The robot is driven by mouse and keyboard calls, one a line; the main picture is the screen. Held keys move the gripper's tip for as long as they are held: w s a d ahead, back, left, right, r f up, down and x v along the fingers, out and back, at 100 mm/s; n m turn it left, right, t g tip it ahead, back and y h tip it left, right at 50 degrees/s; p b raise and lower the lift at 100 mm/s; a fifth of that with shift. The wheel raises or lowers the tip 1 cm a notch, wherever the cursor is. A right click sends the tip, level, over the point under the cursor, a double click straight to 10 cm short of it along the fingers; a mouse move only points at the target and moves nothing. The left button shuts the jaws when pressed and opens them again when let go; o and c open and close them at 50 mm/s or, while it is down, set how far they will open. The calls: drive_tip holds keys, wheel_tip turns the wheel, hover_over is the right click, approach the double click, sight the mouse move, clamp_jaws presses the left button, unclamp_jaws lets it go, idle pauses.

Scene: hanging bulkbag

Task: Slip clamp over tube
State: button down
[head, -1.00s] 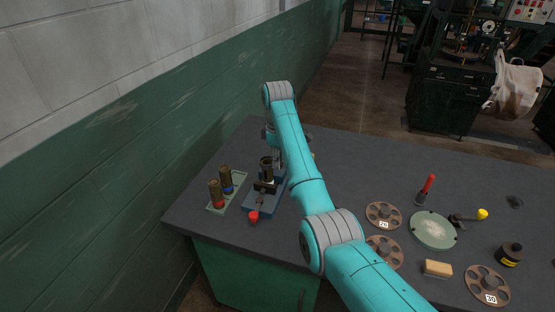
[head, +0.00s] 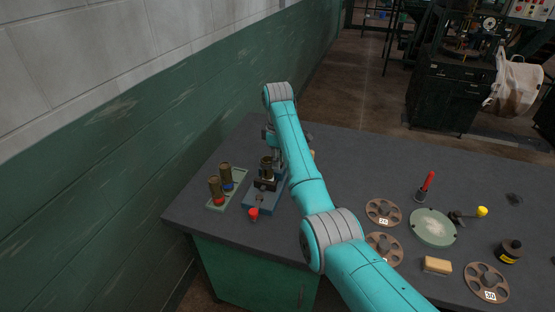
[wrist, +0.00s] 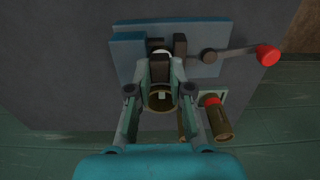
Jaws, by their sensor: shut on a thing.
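My gripper (wrist: 160,84) points down over a blue fixture (wrist: 129,53) on the bench. It is shut on an olive-brown hollow cylinder (wrist: 160,101), whose open end faces the wrist camera. In the head view this cylinder (head: 266,165) stands upright above the blue fixture (head: 254,206), with my arm partly hiding it. The fixture has dark blocks (wrist: 180,45) and a lever with a red knob (wrist: 267,55). The cylinder's lower end is hidden, so I cannot tell whether it touches the fixture. I cannot make out which part is the clamp.
A pale green tray (head: 238,193) beside the fixture holds a red-banded cylinder (head: 215,190) and a blue-banded cylinder (head: 226,177). The wall is close on the left. Reels (head: 487,283), a round green dish (head: 432,229) and a yellow block (head: 437,265) lie to the right.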

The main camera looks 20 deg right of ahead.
idle(0.3)
drive_tip(key=c, duration=1)
unclamp_jaws()
drive_tip(key=shift+r, duration=3.5)
drive_tip(key=shift+r, duration=0.15)
